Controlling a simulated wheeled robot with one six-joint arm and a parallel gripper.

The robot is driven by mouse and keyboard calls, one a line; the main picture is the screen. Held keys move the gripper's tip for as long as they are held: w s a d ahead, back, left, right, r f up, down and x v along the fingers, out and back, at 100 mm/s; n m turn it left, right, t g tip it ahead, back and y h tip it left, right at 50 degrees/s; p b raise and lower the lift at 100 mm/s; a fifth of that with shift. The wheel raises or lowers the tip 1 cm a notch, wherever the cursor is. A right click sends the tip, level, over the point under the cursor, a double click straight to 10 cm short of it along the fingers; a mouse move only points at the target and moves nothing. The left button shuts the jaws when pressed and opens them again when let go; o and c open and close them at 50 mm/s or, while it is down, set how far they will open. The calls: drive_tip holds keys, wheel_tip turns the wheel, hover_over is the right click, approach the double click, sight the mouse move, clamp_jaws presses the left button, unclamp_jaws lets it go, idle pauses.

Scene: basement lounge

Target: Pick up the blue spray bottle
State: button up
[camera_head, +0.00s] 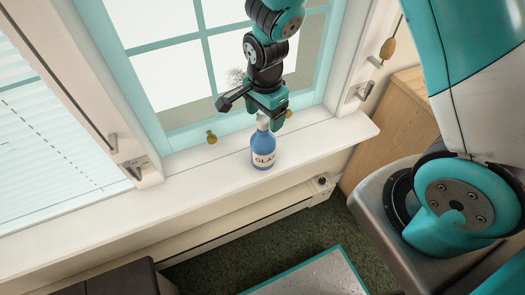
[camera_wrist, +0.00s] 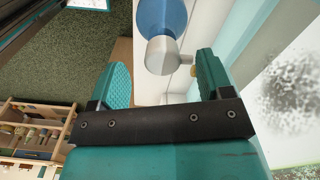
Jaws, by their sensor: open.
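The blue spray bottle (camera_head: 263,150) stands upright on the white window sill, with a white spray head and a pale label. In the wrist view its blue body (camera_wrist: 160,14) and white spray head (camera_wrist: 162,54) show between my fingers. My gripper (camera_head: 268,112) is open, at the height of the bottle's top. In the wrist view my gripper (camera_wrist: 163,80) has one teal finger on either side of the spray head, with gaps to both. I cannot tell whether anything touches the bottle.
The window sill (camera_head: 200,183) is otherwise clear around the bottle. The window (camera_head: 175,77) with its teal frame is close behind it. A brass window catch (camera_head: 211,137) sits left of the bottle. A wooden cabinet (camera_head: 398,135) stands to the right, and a radiator (camera_head: 240,219) runs below the sill.

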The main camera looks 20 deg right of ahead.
sight(263, 128)
wheel_tip(263, 128, down, 5)
drive_tip(key=shift+w+a+f+p, duration=0.1)
drive_tip(key=shift+a+p, duration=0.05)
drive_tip(key=shift+p, duration=0.15)
clamp_jaws()
